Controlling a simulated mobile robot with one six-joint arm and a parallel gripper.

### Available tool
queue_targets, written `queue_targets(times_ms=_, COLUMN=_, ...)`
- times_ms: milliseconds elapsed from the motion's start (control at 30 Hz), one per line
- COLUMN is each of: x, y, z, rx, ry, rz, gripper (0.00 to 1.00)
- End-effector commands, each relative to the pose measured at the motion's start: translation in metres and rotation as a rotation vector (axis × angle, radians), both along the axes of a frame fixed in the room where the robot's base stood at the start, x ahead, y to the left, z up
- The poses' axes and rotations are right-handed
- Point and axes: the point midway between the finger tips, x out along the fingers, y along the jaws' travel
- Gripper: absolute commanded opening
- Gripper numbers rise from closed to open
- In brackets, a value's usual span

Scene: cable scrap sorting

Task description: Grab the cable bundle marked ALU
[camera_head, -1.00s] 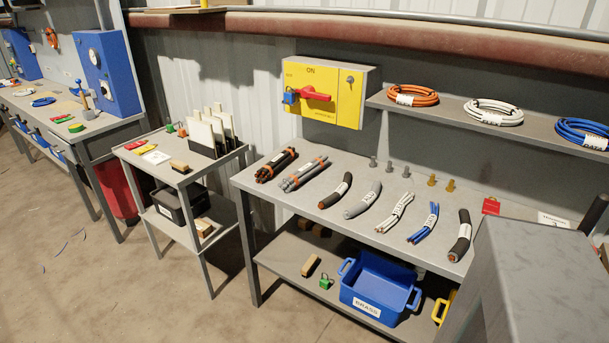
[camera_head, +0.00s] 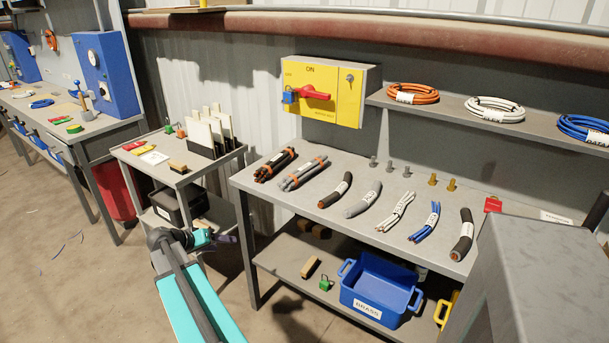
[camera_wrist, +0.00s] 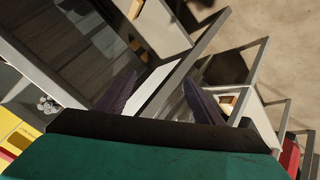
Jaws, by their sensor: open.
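Several short cable bundles lie in a row on the right workbench (camera_head: 335,217) in the head view. They include a black bundle with orange ties (camera_head: 275,164), a grey bundle with orange ties (camera_head: 303,173), a labelled black piece (camera_head: 336,190), a labelled grey piece (camera_head: 363,199), white cables (camera_head: 396,212), blue cables (camera_head: 425,222) and a thick black piece (camera_head: 462,234). Their labels are too small to read, so I cannot tell which says ALU. My gripper (camera_head: 230,240) is low, left of the bench and apart from the bundles. Its fingers (camera_wrist: 160,97) are spread and empty.
A shelf above holds orange (camera_head: 412,93), white (camera_head: 495,109) and blue (camera_head: 588,131) coils. A blue BRASS bin (camera_head: 378,289) is on the bench's lower shelf. A small cart (camera_head: 140,165) with upright plates (camera_head: 212,128) stands behind my gripper.

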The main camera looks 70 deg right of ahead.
Motion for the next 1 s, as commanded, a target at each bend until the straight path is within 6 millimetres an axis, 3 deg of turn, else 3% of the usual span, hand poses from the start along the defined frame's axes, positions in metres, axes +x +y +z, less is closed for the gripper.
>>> queue_targets(times_ms=33, x=-0.006, y=-0.023, z=0.021, rx=-0.046, ry=-0.024, rz=-0.037, gripper=0.61)
queue_targets(times_ms=200, x=-0.034, y=-0.083, z=0.092, rx=-0.203, ry=-0.094, rz=-0.151, gripper=0.61)
queue_targets(times_ms=400, x=-0.08, y=-0.141, z=0.174, rx=-0.379, ry=-0.165, rz=-0.275, gripper=0.61)
queue_targets(times_ms=500, x=-0.107, y=-0.159, z=0.199, rx=-0.43, ry=-0.183, rz=-0.326, gripper=0.61)
queue_targets(times_ms=700, x=-0.135, y=-0.173, z=0.215, rx=-0.455, ry=-0.191, rz=-0.369, gripper=0.61)
queue_targets(times_ms=1000, x=-0.137, y=-0.174, z=0.216, rx=-0.455, ry=-0.191, rz=-0.373, gripper=0.61)
